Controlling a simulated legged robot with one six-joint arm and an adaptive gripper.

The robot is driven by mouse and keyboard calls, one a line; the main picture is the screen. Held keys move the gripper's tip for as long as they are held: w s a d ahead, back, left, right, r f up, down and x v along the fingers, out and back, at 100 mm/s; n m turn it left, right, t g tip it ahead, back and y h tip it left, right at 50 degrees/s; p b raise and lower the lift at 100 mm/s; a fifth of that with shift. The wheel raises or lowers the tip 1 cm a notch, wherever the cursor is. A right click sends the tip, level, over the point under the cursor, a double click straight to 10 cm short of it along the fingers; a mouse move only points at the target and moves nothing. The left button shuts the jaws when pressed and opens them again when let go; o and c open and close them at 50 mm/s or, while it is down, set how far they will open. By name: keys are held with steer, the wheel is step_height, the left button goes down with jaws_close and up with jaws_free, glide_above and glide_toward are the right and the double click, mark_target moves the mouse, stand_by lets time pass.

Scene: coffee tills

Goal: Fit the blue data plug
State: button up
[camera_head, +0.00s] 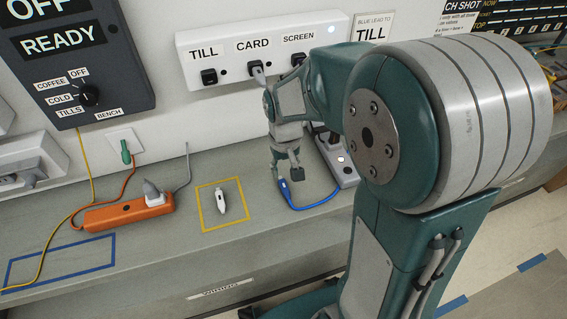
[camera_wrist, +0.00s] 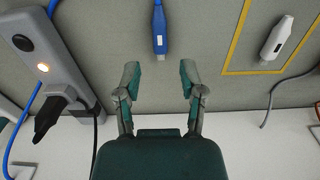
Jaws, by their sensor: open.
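The blue data plug (camera_head: 283,186) lies on the grey bench at the end of a blue cable. In the wrist view the blue plug (camera_wrist: 160,40) lies ahead of my gripper (camera_wrist: 160,80), in line with the gap between the fingers. My gripper (camera_head: 286,172) is open and empty, close to the plug in the head view. The white wall panel has sockets labelled TILL (camera_head: 209,77), CARD and SCREEN. The TILL socket shows no plug. My arm partly hides the SCREEN end.
A sign (camera_head: 371,28) reads "BLUE LEAD TO TILL". A white pen-like device (camera_head: 221,201) lies inside a yellow outline. A grey power strip (camera_wrist: 40,55) with a black plug stands beside the blue lead. An orange power strip (camera_head: 128,212) and cables lie left.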

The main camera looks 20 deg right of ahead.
mark_target(284, 188)
step_height(284, 188, down, 8)
steer(key=shift+r, duration=0.1)
jaws_close()
steer(key=shift+r, duration=2.5)
